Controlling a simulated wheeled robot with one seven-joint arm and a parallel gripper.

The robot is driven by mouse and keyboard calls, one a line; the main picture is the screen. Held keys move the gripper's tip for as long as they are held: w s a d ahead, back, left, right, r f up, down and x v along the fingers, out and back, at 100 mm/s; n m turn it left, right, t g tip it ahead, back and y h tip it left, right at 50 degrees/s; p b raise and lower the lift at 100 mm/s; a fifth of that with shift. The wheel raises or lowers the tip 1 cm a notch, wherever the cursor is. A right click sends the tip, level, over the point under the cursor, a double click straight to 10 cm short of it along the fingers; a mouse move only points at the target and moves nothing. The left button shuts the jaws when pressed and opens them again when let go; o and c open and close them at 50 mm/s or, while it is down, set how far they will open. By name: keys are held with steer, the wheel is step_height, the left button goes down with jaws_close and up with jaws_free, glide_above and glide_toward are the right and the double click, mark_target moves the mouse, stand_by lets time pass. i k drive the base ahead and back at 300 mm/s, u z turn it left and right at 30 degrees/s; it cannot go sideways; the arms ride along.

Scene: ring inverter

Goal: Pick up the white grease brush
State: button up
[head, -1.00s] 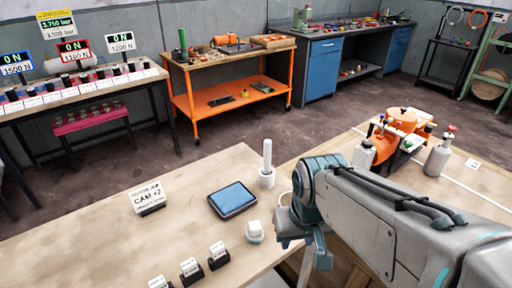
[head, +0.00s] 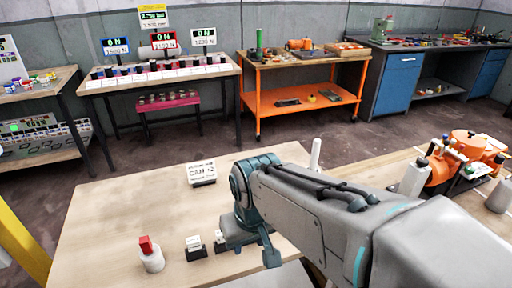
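A white upright stick (head: 316,153), possibly the white grease brush, shows at the right side of the wooden table, behind my arm. Only its upper part is visible, so I cannot be sure what it is. My gripper (head: 262,250) is over the front middle of the table, to the left of and nearer than the stick, and clearly apart from it. My own arm hides much of the gripper. I cannot see its fingertips well or whether anything is between them.
On the wooden table (head: 110,205) are a CAM +2 sign (head: 201,172), small labelled blocks (head: 194,246) and a white cylinder with a red top (head: 151,256). An orange device (head: 462,152) and a white bottle (head: 413,178) stand at the right. The table's left part is clear.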

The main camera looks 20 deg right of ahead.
mark_target(316, 149)
steer(key=u, duration=0.05)
steer(key=k, duration=0.4)
steer(key=z, duration=0.95)
steer(key=i, duration=0.5)
